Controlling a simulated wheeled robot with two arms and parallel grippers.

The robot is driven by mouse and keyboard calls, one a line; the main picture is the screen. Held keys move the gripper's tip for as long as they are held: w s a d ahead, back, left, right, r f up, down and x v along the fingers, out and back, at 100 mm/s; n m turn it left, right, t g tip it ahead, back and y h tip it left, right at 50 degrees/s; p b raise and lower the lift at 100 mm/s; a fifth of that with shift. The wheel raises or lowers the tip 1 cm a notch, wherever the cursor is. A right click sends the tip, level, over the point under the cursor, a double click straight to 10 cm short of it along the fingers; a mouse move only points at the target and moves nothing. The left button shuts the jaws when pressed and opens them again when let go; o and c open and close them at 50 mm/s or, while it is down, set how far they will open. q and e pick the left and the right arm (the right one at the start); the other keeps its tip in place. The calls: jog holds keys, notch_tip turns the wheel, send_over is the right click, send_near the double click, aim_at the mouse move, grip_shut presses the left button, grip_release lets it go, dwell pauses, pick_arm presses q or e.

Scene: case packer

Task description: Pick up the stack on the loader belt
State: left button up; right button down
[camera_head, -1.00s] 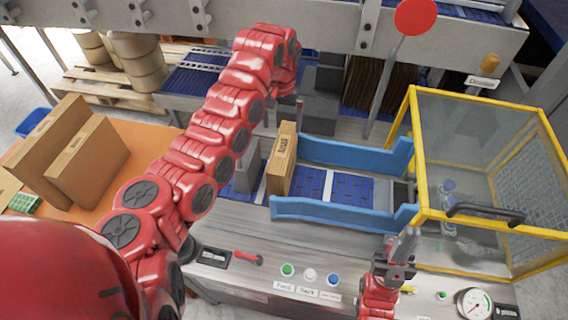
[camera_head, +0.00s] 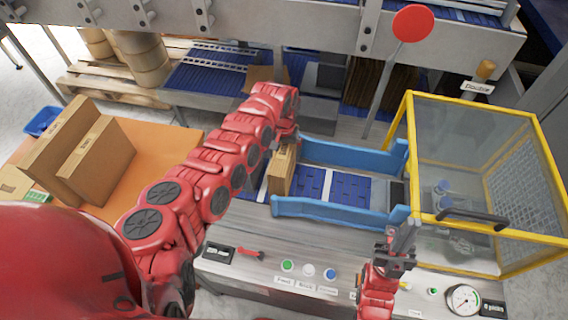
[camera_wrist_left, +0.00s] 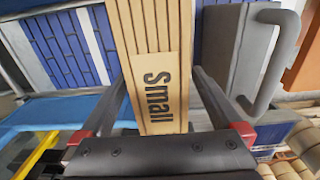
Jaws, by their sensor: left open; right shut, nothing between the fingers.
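The stack (camera_head: 282,172) is a narrow upright block of flat tan cardboard on the blue loader belt (camera_head: 351,188), at the left end of the blue side rails. In the left wrist view the stack (camera_wrist_left: 157,55) shows its layered edges and a "Small" label. My left gripper (camera_head: 291,137) is over the stack's far upper end, partly hidden by its own arm. In the left wrist view its open fingers lie on both sides of the stack, with gaps showing beside it. My right gripper (camera_head: 401,236) is shut and empty, near the front rail's right end.
Blue rails (camera_head: 340,212) flank the belt. A yellow-framed clear guard (camera_head: 470,150) stands to the right. A red round sign (camera_head: 413,23) rises on a pole behind. Buttons (camera_head: 308,270) line the front panel. Large cartons (camera_head: 97,160) stand on the orange table at left.

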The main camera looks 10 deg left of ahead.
pick_arm(q)
jog(key=shift+f, duration=0.85)
jog(key=shift+c, duration=0.2)
jog(key=shift+r, duration=0.1)
grip_shut()
